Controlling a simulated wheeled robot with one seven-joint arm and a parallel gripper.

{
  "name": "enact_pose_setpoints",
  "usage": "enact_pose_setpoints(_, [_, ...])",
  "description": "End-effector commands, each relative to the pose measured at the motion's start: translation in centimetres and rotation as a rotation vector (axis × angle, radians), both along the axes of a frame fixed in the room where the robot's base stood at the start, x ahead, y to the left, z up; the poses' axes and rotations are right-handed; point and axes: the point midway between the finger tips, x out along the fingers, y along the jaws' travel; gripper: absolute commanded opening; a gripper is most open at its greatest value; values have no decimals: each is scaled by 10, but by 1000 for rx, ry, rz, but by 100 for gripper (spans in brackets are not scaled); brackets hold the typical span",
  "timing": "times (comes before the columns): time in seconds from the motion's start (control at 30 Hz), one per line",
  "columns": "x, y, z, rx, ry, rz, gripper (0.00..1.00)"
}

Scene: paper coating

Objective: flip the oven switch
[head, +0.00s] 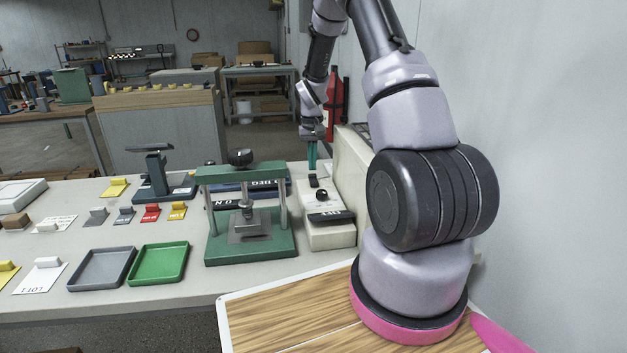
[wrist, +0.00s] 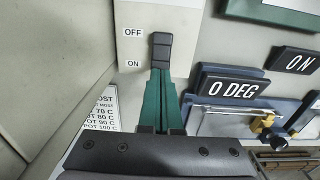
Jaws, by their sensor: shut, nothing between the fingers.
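In the wrist view the black oven switch (wrist: 162,50) stands on a cream panel (wrist: 183,18), beside an OFF label (wrist: 132,32) and an ON label (wrist: 132,64). My gripper (wrist: 161,74) has its green fingers shut and empty, with the tips at the ON-side end of the switch. I cannot tell whether they touch it. In the head view my gripper (head: 313,170) points down just above the small black switch (head: 314,182) on the cream oven (head: 326,232). A black plate (head: 331,217) lies on the oven nearer the camera.
A green press (head: 250,247) stands left of the oven. A tall cream housing (head: 349,165) is close on the right. The wrist view shows a 0 DEG plate (wrist: 233,87) and an ON plate (wrist: 298,61). Trays (head: 158,264) and cards lie further left.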

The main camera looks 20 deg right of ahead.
Motion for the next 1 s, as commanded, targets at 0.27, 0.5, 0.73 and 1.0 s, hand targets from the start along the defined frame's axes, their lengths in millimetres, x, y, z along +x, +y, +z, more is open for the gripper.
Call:
enact_pose_setpoints(0.27, [0,0,-1,0,0,0,0])
enact_pose_setpoints(0.5, [0,0,-5,0,0,0,0])
enact_pose_setpoints(0.73, [0,0,-8,0,0,0,0])
enact_pose_setpoints(1.0, [0,0,-12,0,1,0,0])
